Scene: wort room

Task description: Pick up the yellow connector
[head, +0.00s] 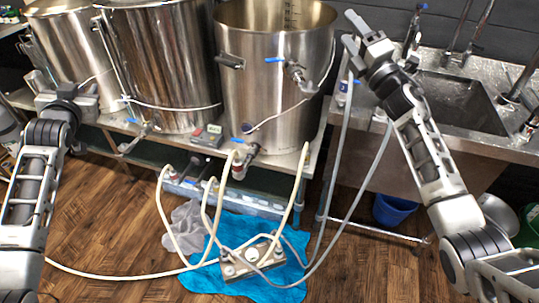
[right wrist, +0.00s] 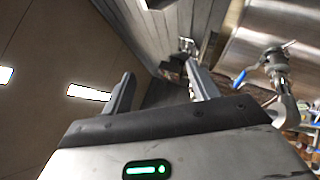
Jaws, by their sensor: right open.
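I cannot clearly make out a yellow connector in either view. Cream hoses (head: 300,178) run from the kettle valves down to a pump (head: 252,258) on a blue towel (head: 213,280); the fittings at their ends are too small to tell apart. My right gripper (head: 351,30) is raised at the right of the right kettle, its jaws apart and empty. Its two fingers also show in the right wrist view (right wrist: 161,84), with nothing between them. My left gripper (head: 46,88) is in front of the left kettle; its jaws are too unclear to judge.
Three steel kettles (head: 272,85) stand on a bench, with blue-handled valves in front. A steel sink (head: 460,100) is at right, above a blue bucket (head: 392,208). A small control box (head: 208,135) sits at the bench edge. Wooden floor at lower left is mostly clear.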

